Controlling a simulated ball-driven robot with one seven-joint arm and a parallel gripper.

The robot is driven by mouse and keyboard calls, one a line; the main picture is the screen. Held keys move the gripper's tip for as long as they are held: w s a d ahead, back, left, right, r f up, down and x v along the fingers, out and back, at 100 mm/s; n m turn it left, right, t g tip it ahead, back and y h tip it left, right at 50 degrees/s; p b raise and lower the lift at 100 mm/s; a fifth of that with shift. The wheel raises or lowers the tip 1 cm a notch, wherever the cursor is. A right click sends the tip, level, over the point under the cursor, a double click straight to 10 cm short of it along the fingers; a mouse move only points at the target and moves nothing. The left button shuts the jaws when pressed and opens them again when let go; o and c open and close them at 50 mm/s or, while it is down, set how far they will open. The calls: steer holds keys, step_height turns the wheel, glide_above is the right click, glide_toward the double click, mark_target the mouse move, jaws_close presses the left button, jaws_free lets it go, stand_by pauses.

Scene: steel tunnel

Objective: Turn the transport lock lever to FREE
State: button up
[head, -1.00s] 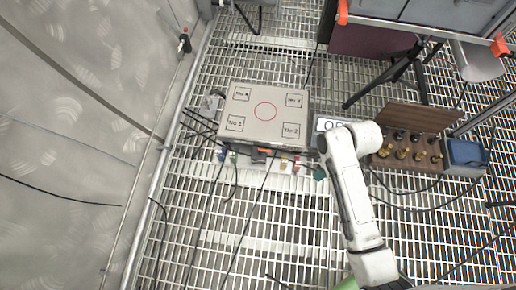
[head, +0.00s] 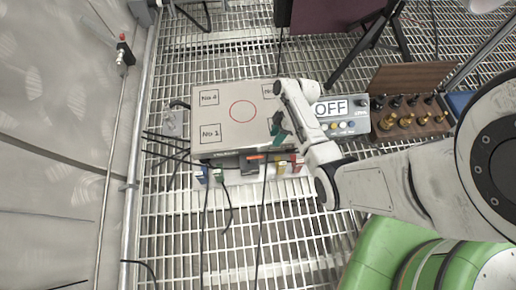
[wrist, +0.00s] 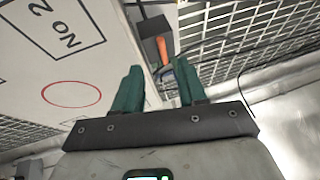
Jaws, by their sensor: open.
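The pale box (head: 222,118) with a red circle and numbered squares on top sits on the grating. An orange lever (head: 256,157), which looks like the transport lock lever, is on a dark bracket at its front side. The lever also shows in the wrist view (wrist: 162,48), ahead of and between my fingertips. My gripper (head: 279,128), with green fingers, is over the box's front right part; it hides the No 2 square in the head view. In the wrist view, my gripper (wrist: 158,76) is open and empty, apart from the lever. I cannot read any lever marking.
A panel reading OFF (head: 333,107) stands right of the box, beside a wooden rack (head: 400,125) of brass fittings. Colored connectors (head: 285,167) and cables run along the box's front. A wall and rail (head: 135,150) bound the left. Grating in front is mostly clear.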

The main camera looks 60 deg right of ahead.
steer(key=b+x, duration=0.5)
steer(key=x, duration=0.5)
steer(key=shift+f+b, duration=0.2)
steer(key=shift+b, duration=0.1)
steer(key=shift+a, duration=0.15)
jaws_close()
